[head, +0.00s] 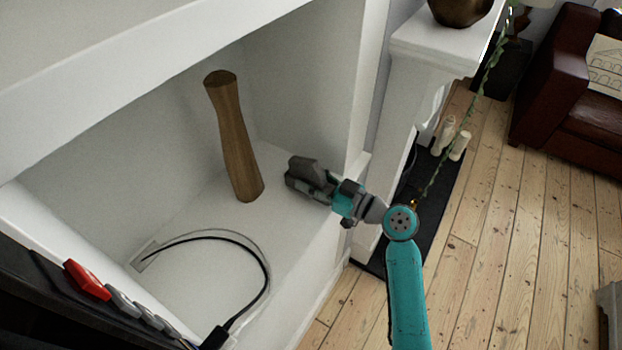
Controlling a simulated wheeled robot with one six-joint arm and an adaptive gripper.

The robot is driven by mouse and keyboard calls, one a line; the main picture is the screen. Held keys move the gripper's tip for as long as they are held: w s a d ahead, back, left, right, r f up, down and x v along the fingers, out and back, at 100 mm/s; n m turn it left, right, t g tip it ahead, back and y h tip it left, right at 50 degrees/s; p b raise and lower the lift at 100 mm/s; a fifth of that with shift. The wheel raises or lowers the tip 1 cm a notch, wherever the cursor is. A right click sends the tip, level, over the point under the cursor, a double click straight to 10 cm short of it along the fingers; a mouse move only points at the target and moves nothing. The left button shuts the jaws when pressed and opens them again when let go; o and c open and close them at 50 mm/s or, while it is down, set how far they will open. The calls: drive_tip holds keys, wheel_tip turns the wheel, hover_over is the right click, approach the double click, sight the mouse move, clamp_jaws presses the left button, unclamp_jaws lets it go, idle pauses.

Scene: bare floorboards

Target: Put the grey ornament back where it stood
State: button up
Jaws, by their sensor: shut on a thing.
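My gripper (303,183) is inside the white alcove, near its right wall and just above or at the shelf floor. It is shut on the grey ornament (303,167), which shows as a small dark grey form at the fingers. The fingers and the ornament are close in colour, so the ornament's full shape is hard to tell. I cannot tell whether its underside touches the shelf.
A tall brown wooden vase (234,140) stands on the white shelf (205,215), left of my gripper. A black cable (262,270) curves across the shelf's front left. A white mantelpiece (430,50) with a brown bowl (460,10) stands to the right.

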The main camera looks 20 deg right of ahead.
drive_tip(key=shift+f, duration=0.1)
drive_tip(key=o, duration=1.2)
drive_tip(key=shift+f, duration=0.1)
drive_tip(key=shift+s+d+r, duration=0.15)
drive_tip(key=shift+r, duration=0.05)
drive_tip(key=v, duration=1.1)
drive_tip(key=shift+s+d, duration=0.15)
drive_tip(key=shift+s, duration=0.15)
